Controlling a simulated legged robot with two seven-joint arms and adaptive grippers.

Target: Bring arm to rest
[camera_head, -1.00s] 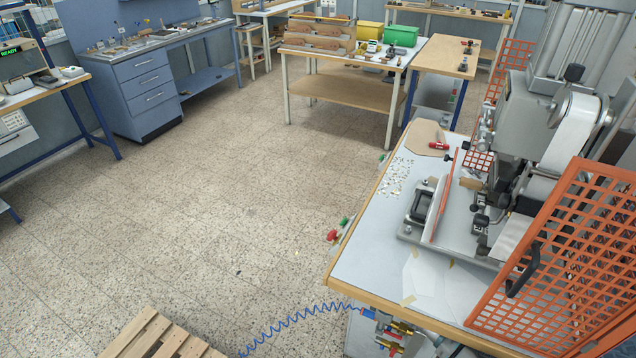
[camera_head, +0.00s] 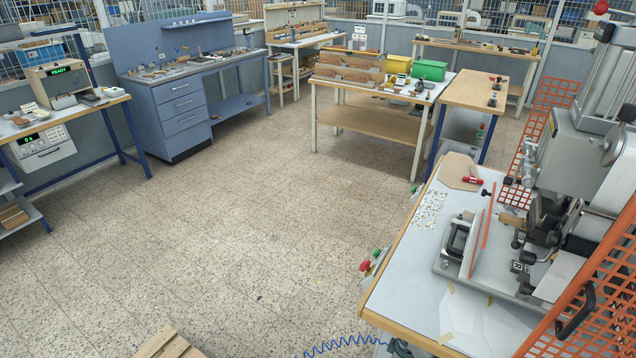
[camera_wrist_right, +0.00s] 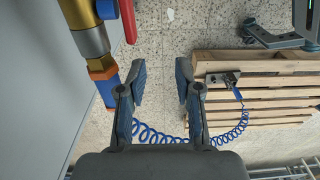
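My right gripper (camera_wrist_right: 160,88) shows in the right wrist view with its two fingers apart and nothing between them. It points down toward the speckled floor, with a brass and grey fitting (camera_wrist_right: 90,40) with blue and orange parts close to its left finger. Neither gripper shows in the head view. The foil stamping machine (camera_head: 575,165) stands on a white-topped bench (camera_head: 405,290) at the right of the head view.
A wooden pallet (camera_wrist_right: 265,90) lies on the floor with a blue coiled hose (camera_wrist_right: 235,130) by it. An orange mesh guard (camera_head: 590,290) stands open at the bench's right. Blue drawers (camera_head: 178,115) and a work table (camera_head: 375,118) stand farther back. The middle floor is clear.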

